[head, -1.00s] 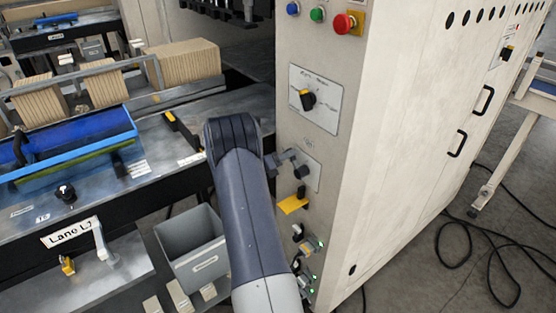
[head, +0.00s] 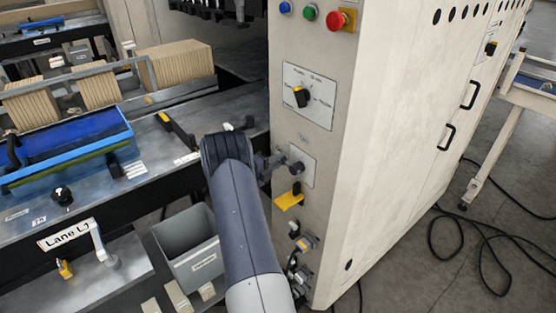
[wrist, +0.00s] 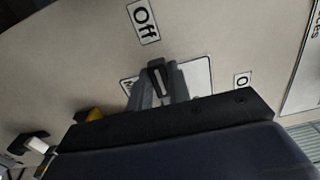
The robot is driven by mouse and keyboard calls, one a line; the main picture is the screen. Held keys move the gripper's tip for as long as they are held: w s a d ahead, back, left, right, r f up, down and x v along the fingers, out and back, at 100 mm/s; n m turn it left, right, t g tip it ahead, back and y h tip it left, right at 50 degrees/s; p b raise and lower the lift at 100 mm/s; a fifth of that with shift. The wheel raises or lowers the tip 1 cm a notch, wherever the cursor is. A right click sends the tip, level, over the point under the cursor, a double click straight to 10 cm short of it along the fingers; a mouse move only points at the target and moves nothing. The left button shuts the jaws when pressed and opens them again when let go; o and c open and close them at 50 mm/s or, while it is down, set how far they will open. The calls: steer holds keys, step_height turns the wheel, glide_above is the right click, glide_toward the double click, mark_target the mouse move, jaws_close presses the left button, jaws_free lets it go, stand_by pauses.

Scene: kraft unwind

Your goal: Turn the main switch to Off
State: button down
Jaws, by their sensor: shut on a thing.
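The main switch shows in the wrist view as a black knob (wrist: 160,77) with a pale line, in front of a white plate (wrist: 194,74) whose lettering is mostly covered. The line runs nearly upright in the picture, roughly toward the "Off" label (wrist: 144,22). My gripper (wrist: 158,88) has its grey fingers on both sides of the knob and is shut on it. In the head view my gripper (head: 284,164) is at the small lower plate (head: 306,174) on the cream cabinet. The knob's angle is too small to read there.
Above is a larger plate with a black rotary selector (head: 301,97) and a red button (head: 336,19). Just below my gripper a yellow plate (head: 288,201) juts out with a black handle. A grey bin (head: 190,250) stands left of my arm. Cables lie on the floor at right.

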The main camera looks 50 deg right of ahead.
steer(key=shift+f, duration=0.15)
stand_by(0.4)
steer(key=c, duration=1.3)
jaws_free()
steer(key=b+v, duration=0.2)
steer(key=v, duration=0.9)
steer(key=shift+b, duration=0.4)
steer(key=shift+s+d, duration=0.1)
steer(key=shift+d, duration=0.1)
steer(key=p+x, duration=0.2)
steer(key=x, duration=0.8)
steer(key=shift+d+p, duration=0.3)
steer(key=shift+p, duration=0.1)
